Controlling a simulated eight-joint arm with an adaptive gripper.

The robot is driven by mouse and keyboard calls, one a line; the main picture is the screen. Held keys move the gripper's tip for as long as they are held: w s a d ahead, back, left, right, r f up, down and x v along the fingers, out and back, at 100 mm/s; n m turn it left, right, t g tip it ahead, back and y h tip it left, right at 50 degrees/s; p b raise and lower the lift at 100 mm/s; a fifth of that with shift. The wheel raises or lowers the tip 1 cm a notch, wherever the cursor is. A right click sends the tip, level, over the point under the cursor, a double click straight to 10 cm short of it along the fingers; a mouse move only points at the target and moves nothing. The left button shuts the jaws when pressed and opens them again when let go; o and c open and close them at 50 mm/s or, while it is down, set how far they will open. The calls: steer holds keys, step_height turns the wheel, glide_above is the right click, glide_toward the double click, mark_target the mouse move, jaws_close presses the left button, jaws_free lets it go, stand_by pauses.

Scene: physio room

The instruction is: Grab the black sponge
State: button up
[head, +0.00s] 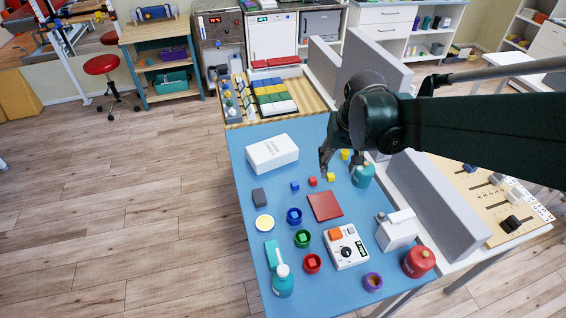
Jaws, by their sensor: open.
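A small dark grey-black block (259,197), which looks like the black sponge, lies near the left edge of the blue table top (250,165). It is in front of the white box and behind a round pale-yellow-topped item. My gripper (336,168) is open above the table's back right part, well to the right of the sponge and apart from it. One finger shows clearly at its left; the other side is partly hidden by the hand. Nothing shows between the fingers.
A white box (272,153) stands behind the sponge. Small coloured cubes, a red square (325,206), coloured cups, a white device (346,246) and bottles crowd the table's middle and front. Grey partitions (430,205) rise along the right. Bare table lies just right of the sponge.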

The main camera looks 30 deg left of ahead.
steer(key=s+a+f+n+g+p, duration=0.1)
steer(key=a+f, duration=0.2)
steer(key=a, duration=0.4)
steer(key=s+a+f+n, duration=0.1)
steer(key=a+f, duration=0.3)
steer(key=a, duration=0.3)
steer(key=n+g+h+p, duration=0.1)
glide_above(259, 195)
step_height(259, 195, down, 7)
steer(key=shift+s, duration=0.15)
steer(key=shift+f, duration=1.3)
steer(key=shift+f+b, duration=0.35)
steer(key=shift+f, duration=2.25)
steer(key=c, duration=0.9)
